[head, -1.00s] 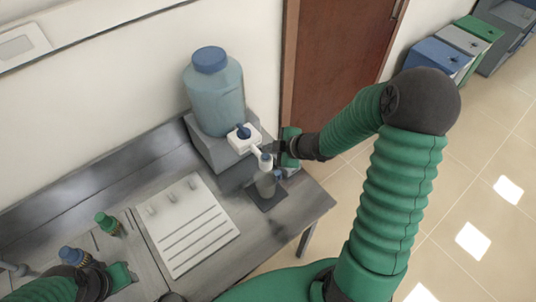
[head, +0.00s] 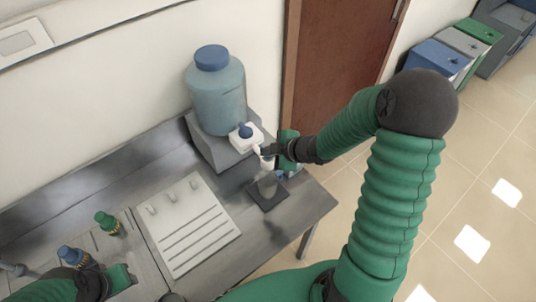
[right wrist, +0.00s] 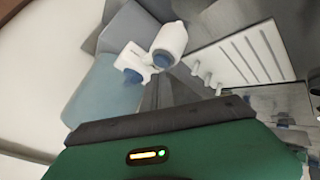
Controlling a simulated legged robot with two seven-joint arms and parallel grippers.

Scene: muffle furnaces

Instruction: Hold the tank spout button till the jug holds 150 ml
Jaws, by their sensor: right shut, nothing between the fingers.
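The pale blue tank (head: 217,100) with a blue cap stands on a grey stand at the back of the bench. Its white spout block (head: 254,139) carries a blue knob (head: 244,130). In the right wrist view, the spout's white end cylinder (right wrist: 172,38) has a blue button (right wrist: 163,59) on it. My right gripper (head: 267,150) is shut and empty, over the spout end in the head view; contact with the button cannot be told. The clear jug (head: 267,186) stands below the spout; its water level is unreadable. My left gripper (head: 122,277) is at lower left, its fingers unclear.
A white slotted rack (head: 190,230) lies on the bench left of the jug. Green-capped (head: 106,222) and blue-capped (head: 72,256) bottles stand farther left. The jug is on a dark pad (head: 256,198) near the bench's right end.

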